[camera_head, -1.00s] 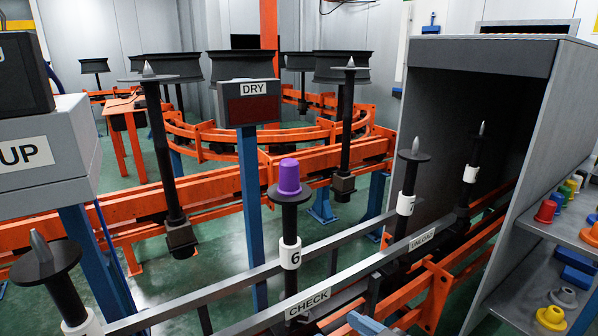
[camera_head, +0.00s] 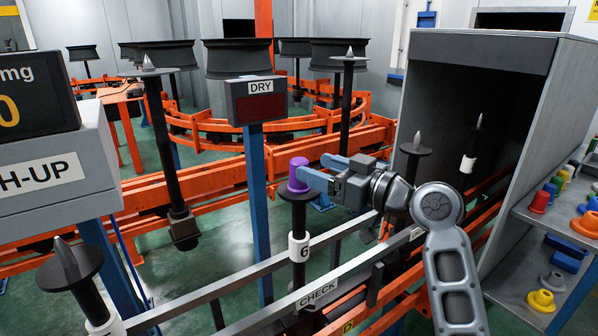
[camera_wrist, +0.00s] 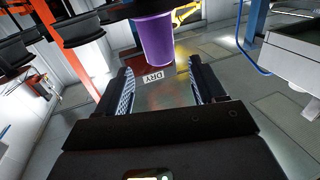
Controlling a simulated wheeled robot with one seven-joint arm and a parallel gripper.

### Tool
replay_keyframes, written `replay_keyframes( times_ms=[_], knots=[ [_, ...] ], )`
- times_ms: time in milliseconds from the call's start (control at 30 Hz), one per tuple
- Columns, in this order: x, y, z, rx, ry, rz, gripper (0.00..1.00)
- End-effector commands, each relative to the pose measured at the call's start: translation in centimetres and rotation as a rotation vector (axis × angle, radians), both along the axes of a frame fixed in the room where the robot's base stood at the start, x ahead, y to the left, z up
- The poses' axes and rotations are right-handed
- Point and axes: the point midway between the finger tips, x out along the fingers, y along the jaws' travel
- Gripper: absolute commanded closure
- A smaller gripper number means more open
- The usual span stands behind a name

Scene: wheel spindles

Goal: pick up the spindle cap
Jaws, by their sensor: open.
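The purple spindle cap (camera_head: 299,176) sits upright on the black disc of the spindle marked 6 (camera_head: 299,246). My gripper (camera_head: 314,168) reaches in from the right at about the cap's height, jaws open and empty. In the head view the nearer finger overlaps the cap's right side; I cannot tell whether it touches. In the wrist view, which is upside down, the cap (camera_wrist: 153,40) hangs at top centre. It lines up with the gap between the fingertips (camera_wrist: 159,75) and appears just beyond them.
Rails with a CHECK sign (camera_head: 317,294) run beside the spindle. A DRY sign post (camera_head: 254,180) stands behind it. A grey booth (camera_head: 482,47) is at the right, with a shelf of coloured caps (camera_head: 545,212). Another spindle (camera_head: 70,266) stands at the front left.

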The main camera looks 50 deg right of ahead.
Motion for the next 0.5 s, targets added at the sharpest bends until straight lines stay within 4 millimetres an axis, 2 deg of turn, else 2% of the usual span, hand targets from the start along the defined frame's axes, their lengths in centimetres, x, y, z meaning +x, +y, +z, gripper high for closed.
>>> replay_keyframes(
  times_ms=[333, 500],
  knots=[
    [4.5, 0.1, 0.2, 0.001, 0.0, 0.0, 0.31],
    [5.6, 0.2, -0.1, 0.0, 0.001, 0.0, 0.31]
  ],
)
